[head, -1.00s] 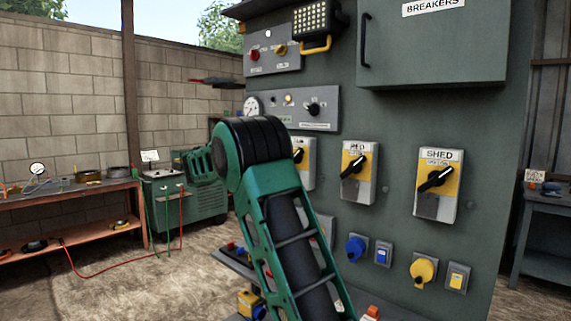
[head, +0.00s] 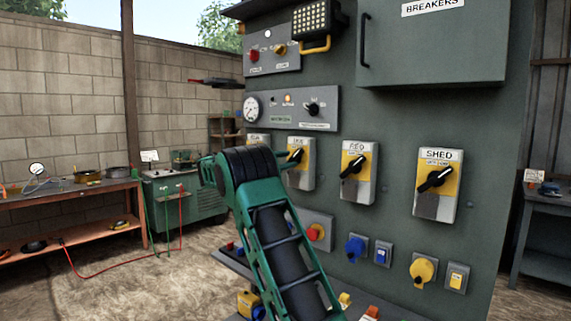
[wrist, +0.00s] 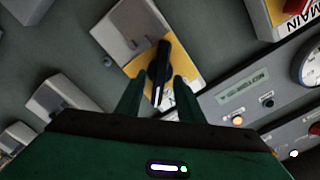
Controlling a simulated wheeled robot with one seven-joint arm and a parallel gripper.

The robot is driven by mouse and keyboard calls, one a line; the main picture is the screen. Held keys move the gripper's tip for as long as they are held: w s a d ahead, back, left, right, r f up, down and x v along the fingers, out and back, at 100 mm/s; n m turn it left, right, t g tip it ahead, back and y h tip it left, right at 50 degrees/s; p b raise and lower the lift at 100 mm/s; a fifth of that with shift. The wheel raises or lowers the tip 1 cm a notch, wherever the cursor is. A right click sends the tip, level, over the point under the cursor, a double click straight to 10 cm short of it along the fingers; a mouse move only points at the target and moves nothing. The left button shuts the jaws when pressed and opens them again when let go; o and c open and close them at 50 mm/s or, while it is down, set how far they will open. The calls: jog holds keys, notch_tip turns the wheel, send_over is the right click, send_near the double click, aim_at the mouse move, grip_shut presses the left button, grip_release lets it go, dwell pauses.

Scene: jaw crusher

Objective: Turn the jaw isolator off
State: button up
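The jaw isolator (head: 307,180) is a grey and yellow box on the green panel, second from the left in the row. Its small label is hard to read. Its black rotary handle (head: 296,157) sits at a slant. In the wrist view the isolator (wrist: 124,22) is ahead of my gripper (wrist: 160,77), and its black handle (wrist: 162,62) reaches down between the two green fingers. The fingers are apart, with a gap visible at the handle's sides; contact cannot be told.
The feed isolator (head: 358,187) and shed isolator (head: 448,205) are to the right. The main isolator (wrist: 291,22) is beside the jaw one in the wrist view. A gauge panel (head: 318,122) is above. A red knob (head: 313,233) and blue socket (head: 355,248) are below.

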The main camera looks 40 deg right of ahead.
jog(key=shift+d, duration=0.75)
jog(key=shift+c, duration=0.6)
